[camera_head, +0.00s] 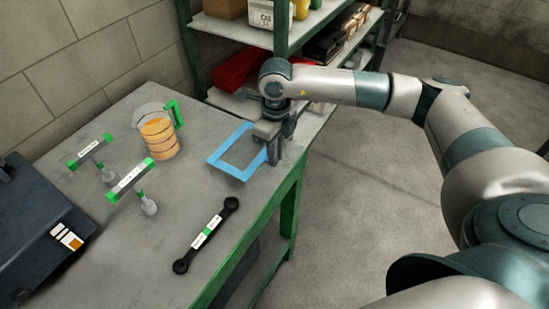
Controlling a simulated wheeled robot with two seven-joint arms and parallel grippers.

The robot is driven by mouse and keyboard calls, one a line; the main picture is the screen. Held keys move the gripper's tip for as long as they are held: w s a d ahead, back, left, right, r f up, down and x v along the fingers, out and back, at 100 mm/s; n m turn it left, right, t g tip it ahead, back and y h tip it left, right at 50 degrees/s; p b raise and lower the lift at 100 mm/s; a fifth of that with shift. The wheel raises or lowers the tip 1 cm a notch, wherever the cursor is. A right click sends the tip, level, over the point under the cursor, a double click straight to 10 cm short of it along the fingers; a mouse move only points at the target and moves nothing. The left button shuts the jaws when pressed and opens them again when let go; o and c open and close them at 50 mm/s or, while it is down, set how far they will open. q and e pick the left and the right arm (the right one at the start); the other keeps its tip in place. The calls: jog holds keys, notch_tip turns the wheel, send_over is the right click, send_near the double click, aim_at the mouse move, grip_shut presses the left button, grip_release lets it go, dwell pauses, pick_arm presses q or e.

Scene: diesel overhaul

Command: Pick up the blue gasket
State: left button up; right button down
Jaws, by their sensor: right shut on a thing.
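The blue gasket (219,162) is a flat rectangular frame with an open middle. It is at the back right part of the grey workbench, near the bench's right edge. My right gripper (272,156) points down over the gasket's right side and is shut on it. The fingers hide part of that side. I cannot tell whether the gasket touches the bench top or is slightly above it. My left gripper is not in view.
On the workbench (122,227) are a jug (158,136) with amber contents, two T-shaped tools (130,180) (90,152), a black wrench-like bar (206,236) and a dark case (35,235). A green shelf (281,30) stands behind. Floor right of the bench is clear.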

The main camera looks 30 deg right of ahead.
jog(key=s+d+r+p, duration=0.1)
jog(key=s+d+r, duration=0.1)
jog(key=s, duration=0.3)
jog(key=s+d+r, duration=0.3)
jog(key=s+r, duration=0.1)
jog(key=s, duration=0.1)
jog(key=shift+s+r+p, duration=0.3)
jog(key=shift+r+p, duration=0.05)
jog(key=shift+a, duration=0.15)
jog(key=a+n+b, duration=0.2)
jog(key=a+n, duration=0.3)
jog(key=n, duration=1)
jog(key=a+n+b, duration=0.2)
jog(key=a+n, duration=0.4)
jog(key=n, duration=0.9)
jog(key=shift+w+a+f, duration=0.3)
jog(key=shift+w, duration=0.05)
